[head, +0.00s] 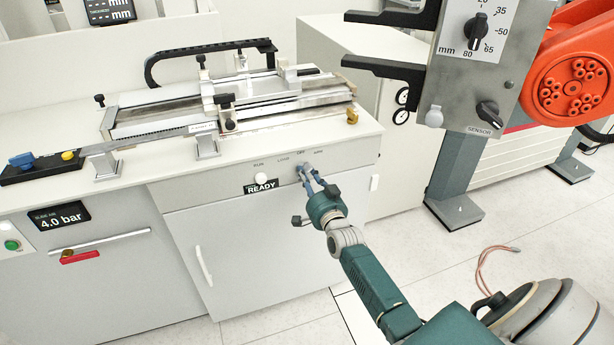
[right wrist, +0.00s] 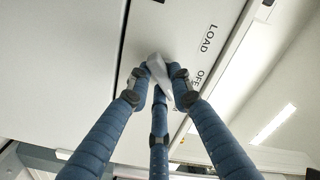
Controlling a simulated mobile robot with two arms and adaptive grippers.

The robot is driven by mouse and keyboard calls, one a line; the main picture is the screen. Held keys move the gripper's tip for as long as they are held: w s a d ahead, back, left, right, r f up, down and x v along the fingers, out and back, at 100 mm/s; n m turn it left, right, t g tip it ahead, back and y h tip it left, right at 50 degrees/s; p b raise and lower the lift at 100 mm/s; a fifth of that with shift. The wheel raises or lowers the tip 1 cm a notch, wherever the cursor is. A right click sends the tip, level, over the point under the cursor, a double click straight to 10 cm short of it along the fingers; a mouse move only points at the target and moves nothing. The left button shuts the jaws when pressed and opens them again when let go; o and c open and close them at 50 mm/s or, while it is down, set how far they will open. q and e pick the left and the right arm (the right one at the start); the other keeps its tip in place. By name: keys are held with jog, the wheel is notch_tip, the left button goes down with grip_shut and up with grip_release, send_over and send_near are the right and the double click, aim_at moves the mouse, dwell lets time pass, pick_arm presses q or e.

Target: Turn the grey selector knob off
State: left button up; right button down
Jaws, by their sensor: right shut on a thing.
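The grey selector knob (right wrist: 158,72) shows in the right wrist view as a light grey, pointed handle between my fingertips. It sits on the pale front panel, close to the printed LOAD and OFF labels (right wrist: 204,58). My right gripper (right wrist: 160,82) has blue, segmented fingers and is shut around the knob from several sides. In the head view my right gripper (head: 306,172) reaches the panel just below the small row of printed labels, and its fingers largely cover the knob. The knob's exact pointing direction cannot be told. My left gripper is not in view.
A white round button (head: 260,179) and a READY sign (head: 261,187) are left of the knob. The bench top (head: 345,128) carries a metal slide apparatus (head: 240,100). A grey panel with black knobs (head: 476,70) stands at the upper right.

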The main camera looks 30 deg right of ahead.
jog(key=shift+n, duration=0.3)
jog(key=shift+r+n+p, duration=0.1)
jog(key=shift+n+p, duration=0.45)
jog(key=shift+n, duration=3.45)
jog(key=c, duration=1.5)
grip_release()
jog(key=shift+d, duration=0.1)
jog(key=shift+c, duration=0.2)
jog(key=v, duration=1.2)
jog(key=shift+s, duration=0.1)
